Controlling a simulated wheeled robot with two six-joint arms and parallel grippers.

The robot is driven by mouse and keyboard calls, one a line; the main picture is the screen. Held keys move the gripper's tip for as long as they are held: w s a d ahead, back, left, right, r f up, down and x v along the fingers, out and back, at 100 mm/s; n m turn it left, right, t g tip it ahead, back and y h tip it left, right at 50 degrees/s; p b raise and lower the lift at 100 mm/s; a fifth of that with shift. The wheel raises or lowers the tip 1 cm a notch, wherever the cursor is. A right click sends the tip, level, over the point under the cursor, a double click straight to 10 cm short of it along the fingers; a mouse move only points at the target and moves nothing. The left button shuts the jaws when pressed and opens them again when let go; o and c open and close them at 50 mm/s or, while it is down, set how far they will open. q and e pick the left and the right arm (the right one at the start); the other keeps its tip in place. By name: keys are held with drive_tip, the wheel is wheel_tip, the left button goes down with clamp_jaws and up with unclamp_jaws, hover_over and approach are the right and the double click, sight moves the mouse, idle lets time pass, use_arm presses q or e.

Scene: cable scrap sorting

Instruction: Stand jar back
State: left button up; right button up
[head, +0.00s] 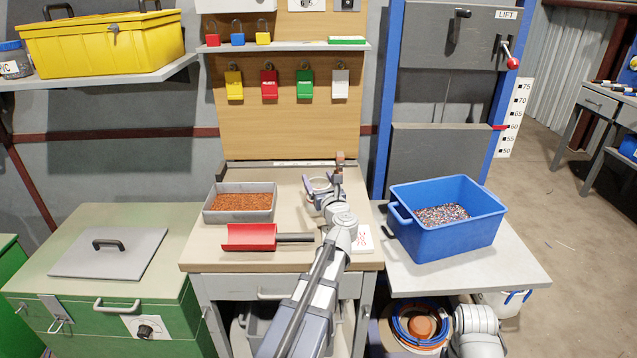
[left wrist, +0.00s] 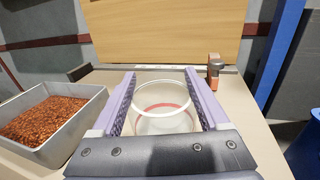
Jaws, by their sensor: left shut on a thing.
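A clear open jar (left wrist: 162,122) with a pale rim and a red band is between the two purple fingers of my left gripper (left wrist: 160,76) in the left wrist view. The fingers are shut on its sides. In the head view the jar (head: 319,184) is at the back right of the wooden-topped bench (head: 215,250), partly hidden by my left gripper (head: 321,187) and arm. It looks upright, and no contents can be made out. I cannot tell whether its base touches the bench. My right gripper is not in view.
A grey tray of copper granules (head: 272,196) stands left of the jar. A red scoop (head: 250,236) lies in front of it. A small copper-topped post (head: 340,160) stands behind my gripper. A blue bin (head: 450,235) stands on the right-hand table.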

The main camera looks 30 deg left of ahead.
use_arm(q)
drive_tip(key=shift+f, duration=0.2)
drive_tip(key=o, duration=1.5)
drive_tip(key=shift+r, duration=0.1)
drive_tip(key=shift+r, duration=0.2)
drive_tip(key=v, duration=1.2)
drive_tip(key=shift+s+f, duration=0.1)
